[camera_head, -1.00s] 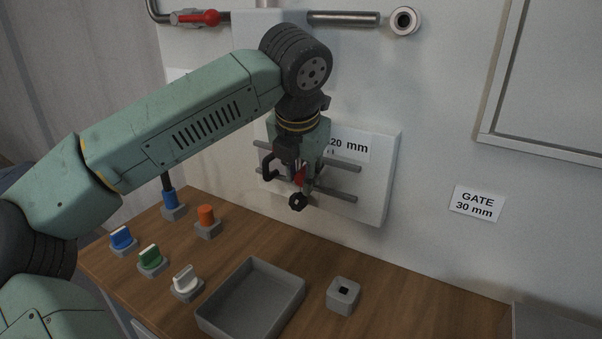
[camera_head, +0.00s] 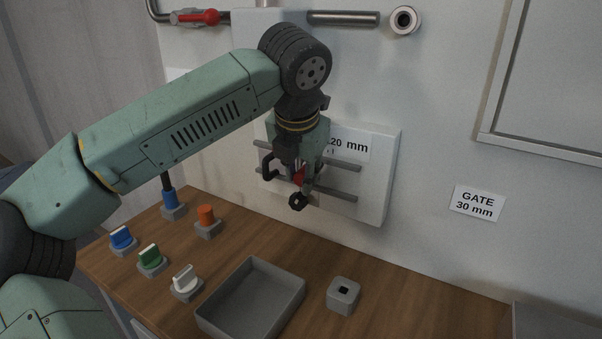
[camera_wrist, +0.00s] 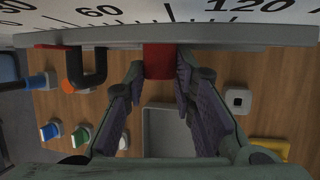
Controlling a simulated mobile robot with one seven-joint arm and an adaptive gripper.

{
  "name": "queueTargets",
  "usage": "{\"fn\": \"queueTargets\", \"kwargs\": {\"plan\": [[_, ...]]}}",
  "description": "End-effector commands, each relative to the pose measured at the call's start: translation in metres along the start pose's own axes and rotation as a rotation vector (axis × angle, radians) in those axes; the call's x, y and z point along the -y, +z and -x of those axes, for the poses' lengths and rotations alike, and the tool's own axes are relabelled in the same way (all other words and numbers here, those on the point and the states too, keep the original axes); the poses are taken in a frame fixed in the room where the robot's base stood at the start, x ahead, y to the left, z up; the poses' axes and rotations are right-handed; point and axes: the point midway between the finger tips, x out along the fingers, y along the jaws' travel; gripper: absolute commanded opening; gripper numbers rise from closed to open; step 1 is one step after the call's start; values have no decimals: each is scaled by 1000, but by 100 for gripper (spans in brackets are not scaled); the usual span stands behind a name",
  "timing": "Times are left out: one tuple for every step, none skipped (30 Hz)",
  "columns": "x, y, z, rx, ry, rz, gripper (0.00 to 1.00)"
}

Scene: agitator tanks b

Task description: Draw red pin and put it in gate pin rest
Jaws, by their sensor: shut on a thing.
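The red pin (camera_head: 298,177) shows as a small red piece at the rails of the white wall box, mostly hidden by my gripper in the head view. In the wrist view the red pin (camera_wrist: 158,61) is a red block at the rail, between my fingertips. My gripper (camera_head: 298,190) points down in front of the rails and is shut on the red pin; it also shows in the wrist view (camera_wrist: 160,72). A grey block with a dark square hole (camera_head: 343,294), which looks like the pin rest, stands on the bench to the right; its hole looks empty.
A black handle (camera_wrist: 97,68) hangs from the rail left of my fingers. A shallow grey tray (camera_head: 206,321) lies on the bench below. Blue (camera_head: 121,238), green (camera_head: 151,256), white (camera_head: 186,279) and orange (camera_head: 206,216) controls stand at left. A "GATE 30 mm" label (camera_head: 477,204) is on the wall.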

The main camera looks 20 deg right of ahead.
Motion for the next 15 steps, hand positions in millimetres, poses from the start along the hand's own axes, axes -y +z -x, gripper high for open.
{"fn": "queueTargets", "kwargs": {"plan": [[0,-1,0,0,1,0,0],[0,-2,0,0,1,0,0],[0,-2,0,0,1,1,0],[0,-3,1,0,1,1,0],[0,-4,1,0,1,1,0],[0,-4,1,0,1,1,0],[0,-5,2,0,1,1,0],[0,-6,2,0,1,1,0],[0,-6,2,0,0,0,0],[0,-7,2,0,0,0,0],[0,-8,2,0,0,0,0],[0,-8,3,0,0,0,0],[0,-9,3,0,0,0,0],[0,-9,3,0,1,-1,0],[0,-10,4,0,1,-1,0]]}}
